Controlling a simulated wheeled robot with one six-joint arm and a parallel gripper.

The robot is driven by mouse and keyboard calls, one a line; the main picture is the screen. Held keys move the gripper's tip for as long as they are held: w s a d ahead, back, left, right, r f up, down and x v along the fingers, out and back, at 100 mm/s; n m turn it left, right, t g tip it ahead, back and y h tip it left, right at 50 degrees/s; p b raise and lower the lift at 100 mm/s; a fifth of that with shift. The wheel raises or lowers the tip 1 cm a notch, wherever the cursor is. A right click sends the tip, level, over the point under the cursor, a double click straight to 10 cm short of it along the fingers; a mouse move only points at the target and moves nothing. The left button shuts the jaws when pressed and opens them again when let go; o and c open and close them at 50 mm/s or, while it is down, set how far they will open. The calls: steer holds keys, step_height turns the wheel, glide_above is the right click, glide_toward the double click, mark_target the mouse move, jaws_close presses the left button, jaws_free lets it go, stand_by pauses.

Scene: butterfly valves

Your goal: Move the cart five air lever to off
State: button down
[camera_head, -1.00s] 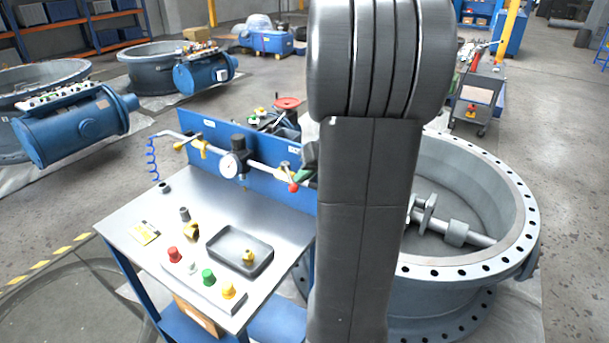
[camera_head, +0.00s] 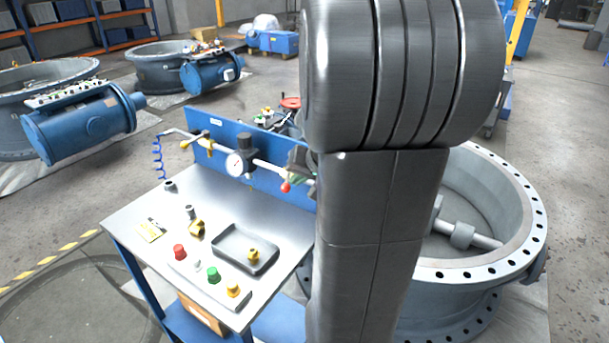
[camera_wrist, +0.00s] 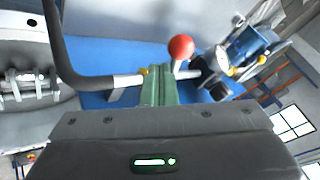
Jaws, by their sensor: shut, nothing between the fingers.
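The air lever is the red ball-tipped handle (camera_head: 286,187) on the pipe along the cart's blue panel. In the wrist view its red ball (camera_wrist: 181,47) stands just right of my fingers. My gripper (camera_wrist: 158,82) has green fingers, shut together with nothing between them, beside the lever handle. Whether they touch it I cannot tell. In the head view only a small part of my gripper shows behind my arm, just above the red ball. The cart (camera_head: 215,208) has a steel top; no cart number is legible.
A round gauge (camera_head: 236,163) and black regulator sit left of the lever on the same pipe. The cart top holds a black tray (camera_head: 232,259) and a button box (camera_head: 206,282). A large flanged valve (camera_head: 490,272) stands right, partly behind my arm.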

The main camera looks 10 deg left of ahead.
steer(key=shift+s+a+m+t+h+p, duration=0.25)
steer(key=shift+a+m+p, duration=0.25)
steer(key=shift+a, duration=0.4)
steer(key=shift+s+a+m+t+h+p, duration=0.25)
steer(key=shift+a+m+p, duration=0.2)
steer(key=shift+a, duration=0.4)
